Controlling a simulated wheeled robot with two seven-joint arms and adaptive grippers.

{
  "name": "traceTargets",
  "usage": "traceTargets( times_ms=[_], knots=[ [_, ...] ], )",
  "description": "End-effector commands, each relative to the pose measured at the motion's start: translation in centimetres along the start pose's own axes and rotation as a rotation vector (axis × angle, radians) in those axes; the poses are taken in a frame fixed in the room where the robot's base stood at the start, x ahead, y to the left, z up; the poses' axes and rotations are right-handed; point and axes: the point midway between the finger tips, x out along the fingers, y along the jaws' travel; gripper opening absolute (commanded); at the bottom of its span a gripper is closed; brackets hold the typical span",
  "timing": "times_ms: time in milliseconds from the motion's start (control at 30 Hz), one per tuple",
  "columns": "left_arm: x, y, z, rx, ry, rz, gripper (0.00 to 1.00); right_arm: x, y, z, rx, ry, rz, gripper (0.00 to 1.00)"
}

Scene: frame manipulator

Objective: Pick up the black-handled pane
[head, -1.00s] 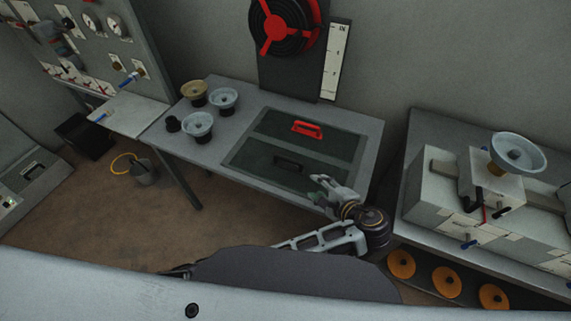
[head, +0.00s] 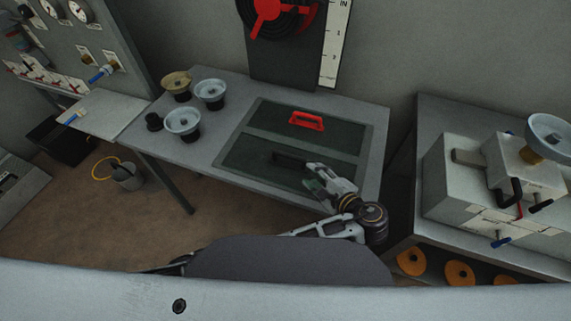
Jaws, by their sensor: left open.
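The black-handled pane (head: 255,157) is a dark flat panel lying in the near half of a grey frame on the table. Its black handle (head: 289,159) stands near the pane's middle. My left gripper (head: 312,177) is open over the right part of this pane, just to the right of and slightly nearer than the handle. Its fingers point toward the handle and hold nothing; whether a finger touches the handle or pane cannot be told. The gripper hides the pane's right part. The red-handled pane (head: 270,116) lies behind it in the same frame. My right gripper is not in view.
Several cups or knobs, one a blue-grey bowl (head: 183,121), stand on the left of the table (head: 215,141). A wall panel with a red wheel (head: 268,10) rises behind. A grey machine (head: 470,180) stands at the right, across a narrow gap.

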Motion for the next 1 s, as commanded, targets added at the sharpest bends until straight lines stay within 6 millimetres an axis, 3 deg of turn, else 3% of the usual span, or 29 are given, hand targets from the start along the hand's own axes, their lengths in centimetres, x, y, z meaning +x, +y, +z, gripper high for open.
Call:
traceTargets(
  times_ms=[133, 667, 1000],
  knots=[
    [0.3, 0.7, -0.4, 0.001, 0.0, -0.002, 0.41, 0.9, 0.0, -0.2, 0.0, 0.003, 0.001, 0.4],
    [0.6, 0.6, -0.3, 0.001, -0.001, -0.003, 0.41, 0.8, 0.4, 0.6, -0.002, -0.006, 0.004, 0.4],
    [4.1, 0.6, -0.3, 0.001, -0.003, -0.004, 0.41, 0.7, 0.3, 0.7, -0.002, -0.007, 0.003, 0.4]
  ],
)
